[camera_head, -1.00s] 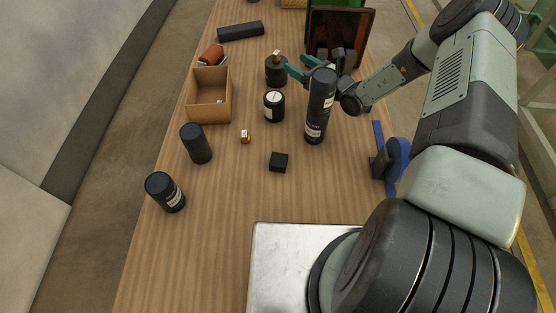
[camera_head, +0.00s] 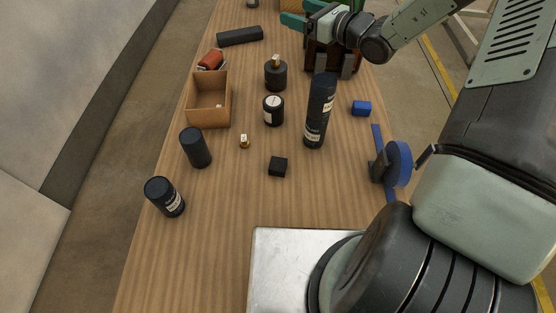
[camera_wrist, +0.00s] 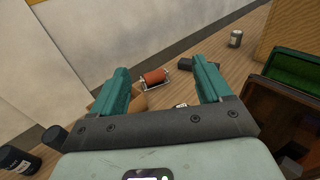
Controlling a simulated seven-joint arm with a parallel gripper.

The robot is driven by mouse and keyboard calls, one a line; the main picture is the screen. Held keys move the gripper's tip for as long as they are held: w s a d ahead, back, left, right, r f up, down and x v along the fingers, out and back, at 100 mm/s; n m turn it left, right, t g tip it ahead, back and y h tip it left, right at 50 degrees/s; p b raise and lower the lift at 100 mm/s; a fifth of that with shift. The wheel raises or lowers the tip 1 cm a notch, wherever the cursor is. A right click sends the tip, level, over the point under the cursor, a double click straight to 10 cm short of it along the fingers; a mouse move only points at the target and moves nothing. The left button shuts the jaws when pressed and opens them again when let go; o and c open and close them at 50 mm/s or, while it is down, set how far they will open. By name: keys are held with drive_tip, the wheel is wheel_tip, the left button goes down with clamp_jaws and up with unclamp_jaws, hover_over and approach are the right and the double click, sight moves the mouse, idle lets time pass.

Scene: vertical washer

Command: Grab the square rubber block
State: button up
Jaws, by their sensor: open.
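A small black square block (camera_head: 278,167) lies on the wooden table in the head view, near the middle and behind the metal plate. It looks like the rubber block, though its material cannot be told for sure. My gripper (camera_head: 294,20) is at the far end of the table, raised and well away from the black block. Its two teal fingers are apart in the wrist view (camera_wrist: 160,72), with nothing between them. A small blue block (camera_head: 361,108) lies near the right table edge. I do not make out the black block in the wrist view.
A tall black bottle (camera_head: 320,110) and a short black jar (camera_head: 273,110) stand behind the black block. A small brass piece (camera_head: 245,141) lies left of it. Black cylinders (camera_head: 195,147) and an open box (camera_head: 209,101) are left. A blue tape dispenser (camera_head: 398,163) is right.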

drive_tip(key=s+n+g, duration=0.6)
drive_tip(key=s+g, duration=0.3)
drive_tip(key=s, duration=1.7)
approach(281, 164)
drive_tip(key=x, duration=0.2)
drive_tip(key=r+x, duration=0.1)
drive_tip(key=x, duration=0.2)
drive_tip(key=shift+a+f, duration=0.15)
drive_tip(key=shift+a, duration=0.25)
drive_tip(key=shift+f, duration=0.6)
drive_tip(key=x, duration=0.5)
drive_tip(key=shift+c, duration=0.4)
drive_tip(key=shift+r, duration=0.1)
drive_tip(key=c, duration=1)
